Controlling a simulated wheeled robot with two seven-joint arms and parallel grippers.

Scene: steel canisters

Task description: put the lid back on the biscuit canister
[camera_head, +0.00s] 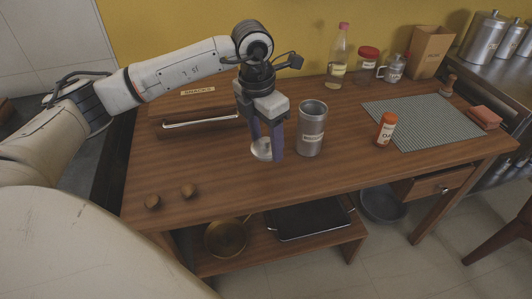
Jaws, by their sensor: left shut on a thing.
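The biscuit canister (311,130) is a steel cylinder with a small label, standing upright and open-topped near the middle of the wooden table. Its label is too small to read surely. My left gripper (264,150) points down just left of the canister, apart from it. It is shut on a round silvery lid (261,154), low over or at the tabletop; I cannot tell whether the lid touches the wood. The fingers hide part of the lid. My right gripper is not in view.
A tall bottle (338,58) and jars line the back. The front middle of the table (290,180) is clear.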

